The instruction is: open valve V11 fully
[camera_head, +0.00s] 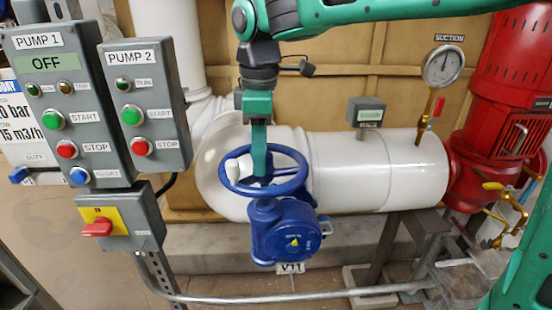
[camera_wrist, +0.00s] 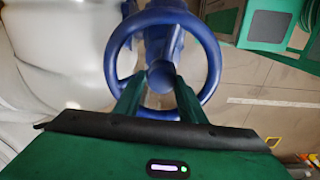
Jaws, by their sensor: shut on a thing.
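Valve V11 has a blue handwheel (camera_head: 291,186) on a blue gearbox (camera_head: 284,231), in front of a white pipe elbow. Its V11 tag (camera_head: 290,267) hangs below the gearbox. My gripper (camera_head: 259,174) reaches down from above to the wheel, with its fingers within the rim. In the wrist view the blue handwheel (camera_wrist: 209,50) shows as a ring, and my gripper's two green fingers (camera_wrist: 160,85) are at its near side, shut on the wheel. The fingertips and the exact contact are partly hidden by the wheel and hub.
Pump 1 (camera_head: 62,110) and Pump 2 (camera_head: 145,112) control boxes stand at left, with a red switch (camera_head: 98,228) below. The white suction pipe (camera_head: 350,170) runs right to a red pump (camera_head: 510,80). A gauge (camera_head: 443,66) rises above it. A grey rail (camera_head: 300,297) crosses in front.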

